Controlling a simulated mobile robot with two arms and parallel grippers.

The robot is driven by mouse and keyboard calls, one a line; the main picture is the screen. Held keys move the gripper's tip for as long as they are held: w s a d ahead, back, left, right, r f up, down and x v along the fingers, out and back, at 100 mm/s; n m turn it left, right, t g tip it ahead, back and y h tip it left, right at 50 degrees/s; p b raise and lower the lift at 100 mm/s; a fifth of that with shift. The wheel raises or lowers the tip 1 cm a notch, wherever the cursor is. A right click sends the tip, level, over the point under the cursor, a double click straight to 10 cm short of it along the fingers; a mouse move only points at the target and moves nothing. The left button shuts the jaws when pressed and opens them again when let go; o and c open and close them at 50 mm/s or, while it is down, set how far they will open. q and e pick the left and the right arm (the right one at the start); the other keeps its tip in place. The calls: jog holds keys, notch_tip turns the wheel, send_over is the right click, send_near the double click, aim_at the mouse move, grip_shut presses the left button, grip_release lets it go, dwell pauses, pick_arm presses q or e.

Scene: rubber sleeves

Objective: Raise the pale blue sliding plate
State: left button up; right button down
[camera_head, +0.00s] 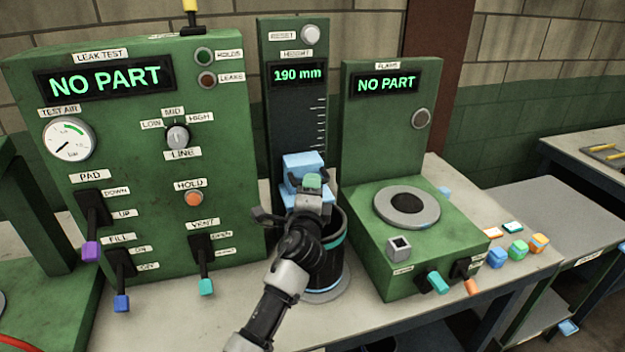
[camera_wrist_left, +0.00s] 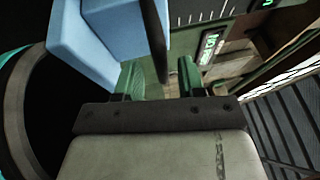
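The pale blue sliding plate (camera_head: 302,162) is a blocky piece on the front of the green height column, whose display reads 190 mm. My left gripper (camera_head: 312,183) is right at the plate in the head view and covers its lower part. In the left wrist view, the plate (camera_wrist_left: 105,35) fills the upper left, beside the left finger. The two fingers of the left gripper (camera_wrist_left: 160,78) stand apart, with a gap between them. A thin dark bar passes above this gap. I cannot tell whether a finger touches the plate. My right gripper is in neither view.
A black cylinder with a teal band (camera_head: 331,262) stands below the plate. The leak test panel (camera_head: 150,200) is close on the left, with several levers sticking out. A green flaws station (camera_head: 375,230) with a grey ring is on the right. Small coloured blocks lie beyond it.

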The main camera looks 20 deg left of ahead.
pick_arm(q)
jog(key=shift+x, duration=1.05)
grip_shut()
